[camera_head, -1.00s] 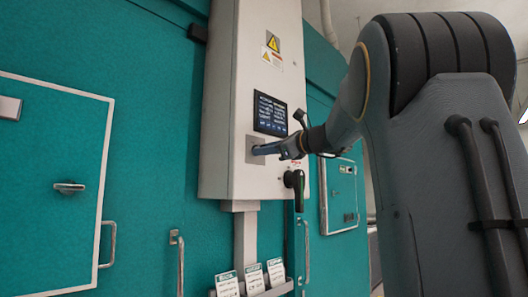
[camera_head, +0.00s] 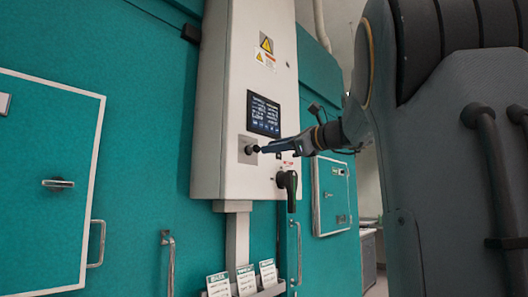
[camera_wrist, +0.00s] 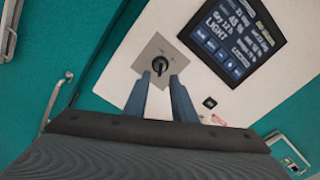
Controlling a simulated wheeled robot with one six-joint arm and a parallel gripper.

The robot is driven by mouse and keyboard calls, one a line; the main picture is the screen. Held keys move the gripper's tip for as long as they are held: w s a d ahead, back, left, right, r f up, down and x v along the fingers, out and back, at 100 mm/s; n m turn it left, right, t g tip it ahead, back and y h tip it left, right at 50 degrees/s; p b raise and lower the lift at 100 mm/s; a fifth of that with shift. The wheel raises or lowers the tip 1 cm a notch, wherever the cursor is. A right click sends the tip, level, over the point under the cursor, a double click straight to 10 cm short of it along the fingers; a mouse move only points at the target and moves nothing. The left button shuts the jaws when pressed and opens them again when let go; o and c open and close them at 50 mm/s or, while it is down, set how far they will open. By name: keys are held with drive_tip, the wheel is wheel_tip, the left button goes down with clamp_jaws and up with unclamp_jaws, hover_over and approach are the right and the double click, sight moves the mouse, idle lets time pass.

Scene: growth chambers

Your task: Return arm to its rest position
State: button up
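My gripper (camera_head: 279,146) points at a light control cabinet (camera_head: 228,90) on the teal chamber wall. In the wrist view its two blue fingers (camera_wrist: 161,88) stand apart, with a small dark knob (camera_wrist: 160,65) on a square metal plate (camera_wrist: 152,50) beyond their tips. The fingers look clear of the knob and hold nothing. The knob also shows in the head view (camera_head: 250,149), just left of the fingertips. My arm comes in from the right.
The cabinet has a lit display (camera_head: 263,114) above the knob and a black rotary handle (camera_head: 288,186) below right. Door handles (camera_head: 168,262) stick out from the teal wall. A rack with several cards (camera_head: 246,281) sits below. An open gap shows at the far right.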

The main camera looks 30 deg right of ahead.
drive_tip(key=shift+s+d, duration=0.15)
drive_tip(key=shift+s, duration=0.3)
drive_tip(key=a+f+n+g, duration=0.3)
drive_tip(key=a+f, duration=0.2)
drive_tip(key=f, duration=0.7)
drive_tip(key=a+f+n+g+h, duration=0.1)
drive_tip(key=a+f+n+g, duration=0.2)
drive_tip(key=f, duration=0.8)
drive_tip(key=a+f+n+g, duration=0.25)
drive_tip(key=a+f, duration=0.35)
drive_tip(key=f, duration=0.6)
drive_tip(key=s+a+f+n+g+h, duration=0.2)
drive_tip(key=s+a+f+n+g, duration=0.2)
drive_tip(key=s+f+n, duration=0.4)
drive_tip(key=s+a+f+n+g+h+p, duration=0.1)
drive_tip(key=s+a+f+n+g+h, duration=0.2)
drive_tip(key=s+f+n, duration=0.6)
drive_tip(key=s+a+f+g, duration=0.1)
drive_tip(key=s+f, duration=0.8)
drive_tip(key=f, duration=0.2)
drive_tip(key=shift+a, duration=0.35)
drive_tip(key=shift+g, duration=0.25)
